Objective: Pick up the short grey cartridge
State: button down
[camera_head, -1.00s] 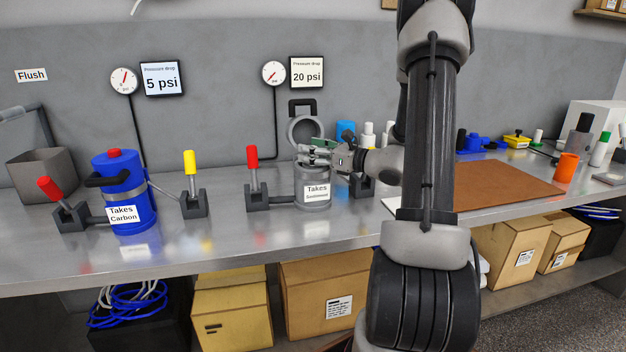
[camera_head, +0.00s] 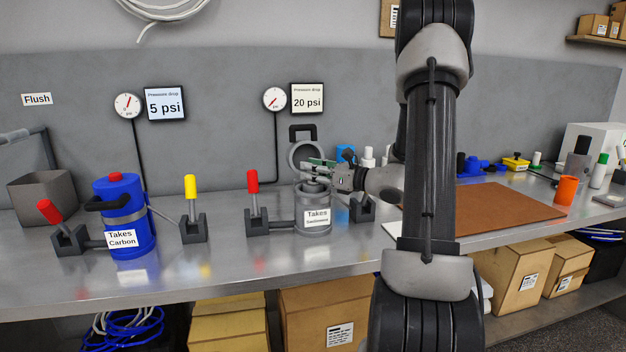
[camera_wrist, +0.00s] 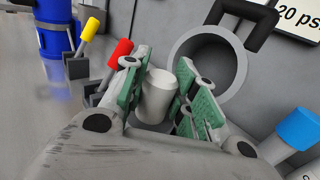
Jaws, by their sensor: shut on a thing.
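The short grey cartridge (camera_wrist: 156,98) is a plain light-grey cylinder, upright between the green finger pads in the wrist view. My gripper (camera_wrist: 160,92) is shut on it. In the head view my gripper (camera_head: 322,170) is at the top of the grey housing (camera_head: 314,208) labelled "Takes Sediment". A grey round top shows just under the fingers there; I cannot tell whether the cartridge's lower end is inside the housing. The housing's open ring lid (camera_head: 304,157) stands behind, and it also shows in the wrist view (camera_wrist: 241,62).
A red-handled valve (camera_head: 252,182) stands left of the housing. A blue housing (camera_head: 124,205) labelled "Takes Carbon" and a yellow-handled valve (camera_head: 190,188) stand further left. A brown board (camera_head: 505,207) lies to the right. The bench front is mostly clear.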

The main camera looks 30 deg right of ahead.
notch_tip(320, 180, up, 16)
jog(key=shift+r, duration=0.2)
jog(key=shift+f, duration=0.1)
dwell(0.6)
